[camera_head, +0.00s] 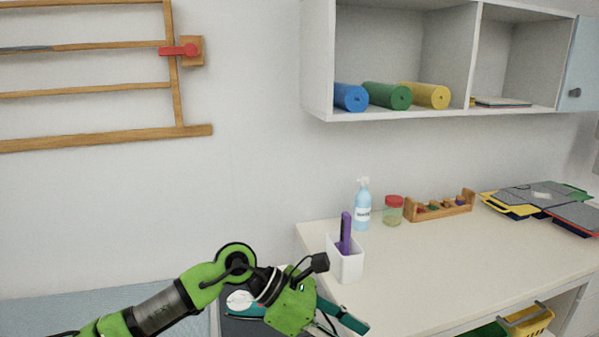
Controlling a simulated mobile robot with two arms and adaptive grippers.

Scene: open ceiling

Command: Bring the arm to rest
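My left arm, green with dark joints, comes in from the bottom left. My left gripper (335,322) is low in the picture, in front of the counter's left end. Teal parts show around it, and I cannot tell whether they are its fingers or something else. Its fingertips are not clear, so I cannot tell whether it is open or shut. My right gripper is not in view.
The white counter (450,255) holds a white holder (346,262) with a purple item, a blue pump bottle (362,207), a red-lidded jar (393,211), a wooden rack (440,206) and stacked folders (540,200). A wall cabinet (420,115) hangs above. The counter's front middle is clear.

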